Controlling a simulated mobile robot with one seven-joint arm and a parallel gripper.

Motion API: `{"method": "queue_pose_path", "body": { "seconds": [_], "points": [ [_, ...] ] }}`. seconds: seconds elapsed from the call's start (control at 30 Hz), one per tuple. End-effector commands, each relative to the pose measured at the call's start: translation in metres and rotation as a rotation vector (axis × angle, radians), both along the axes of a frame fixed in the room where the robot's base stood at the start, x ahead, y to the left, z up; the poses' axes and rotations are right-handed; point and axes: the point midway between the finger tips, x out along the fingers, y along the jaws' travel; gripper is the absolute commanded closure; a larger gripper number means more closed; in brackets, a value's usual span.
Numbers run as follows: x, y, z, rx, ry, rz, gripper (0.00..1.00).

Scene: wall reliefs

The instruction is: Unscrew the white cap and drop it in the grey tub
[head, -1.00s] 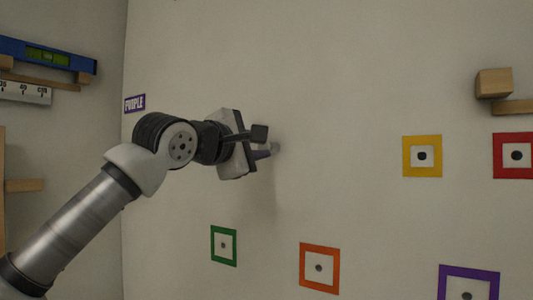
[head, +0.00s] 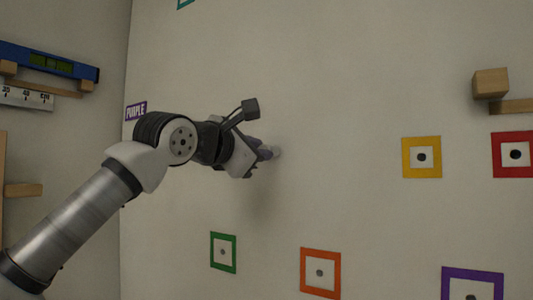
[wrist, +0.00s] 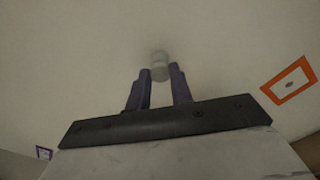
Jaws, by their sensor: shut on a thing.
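The white cap (wrist: 160,72) sits between the fingertips of my gripper (wrist: 161,77) in the wrist view, against the pale wall. It looks whitish and small, and its outline is blurred. In the head view my gripper (head: 270,153) reaches to the wall, and a bit of the cap (head: 277,152) shows at the fingertips. The gripper is shut on the cap, its two purple-grey fingers on either side of it. I cannot tell whether the cap is loose from its mount. The grey tub is not in view.
Coloured square frames with dark centres are on the wall: green (head: 223,252), orange (head: 320,272), yellow (head: 421,157), red (head: 514,155) and purple (head: 472,284). A wooden block (head: 491,83) juts out at the upper right. A blue level (head: 48,62) rests at the left.

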Motion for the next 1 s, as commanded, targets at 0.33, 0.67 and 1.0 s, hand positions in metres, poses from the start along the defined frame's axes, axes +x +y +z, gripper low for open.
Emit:
{"method": "queue_pose_path", "body": {
  "seconds": [0.33, 0.67, 1.0],
  "points": [
    [-0.0004, 0.0008, -0.0012, -0.320, 0.231, 0.002, 0.95],
    [-0.0002, 0.0010, 0.0003, -0.346, 0.251, 0.001, 0.73],
    [-0.0003, 0.0010, 0.0011, -0.332, 0.241, 0.001, 0.67]
  ]
}}
